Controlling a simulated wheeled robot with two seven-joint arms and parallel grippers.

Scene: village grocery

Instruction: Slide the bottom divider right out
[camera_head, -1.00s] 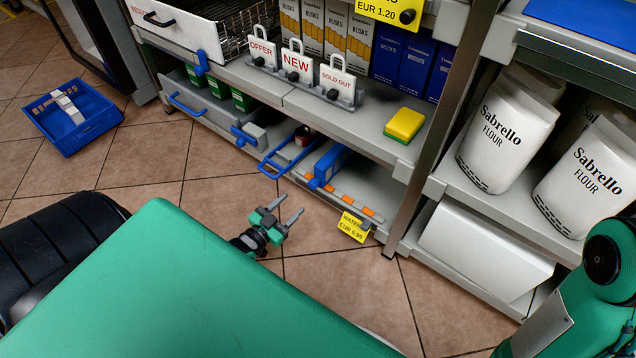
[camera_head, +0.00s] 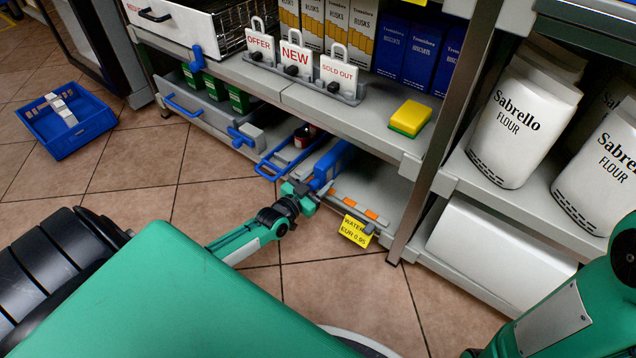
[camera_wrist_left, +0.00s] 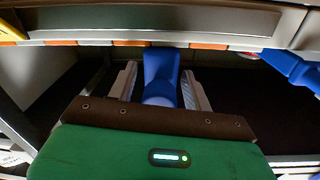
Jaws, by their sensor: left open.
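The blue divider (camera_head: 333,160) stands on the bottom shelf, with its blue front end at the shelf's front edge. My left gripper (camera_head: 310,188) is at that front end. In the left wrist view, a blue part of the divider (camera_wrist_left: 161,72) lies between the two grey fingers of my left gripper (camera_wrist_left: 161,90). Gaps show on both sides, so the fingers are open around it. The head view partly hides the divider's front end behind the gripper. My right arm (camera_head: 545,320) shows at the lower right, its gripper out of view.
A blue-handled pull-out frame (camera_head: 272,168) lies just left of the divider. A yellow price tag (camera_head: 355,231) hangs on the shelf edge to its right. A yellow and green sponge (camera_head: 410,117) sits on the shelf above. A blue tray (camera_head: 65,140) lies on the open floor.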

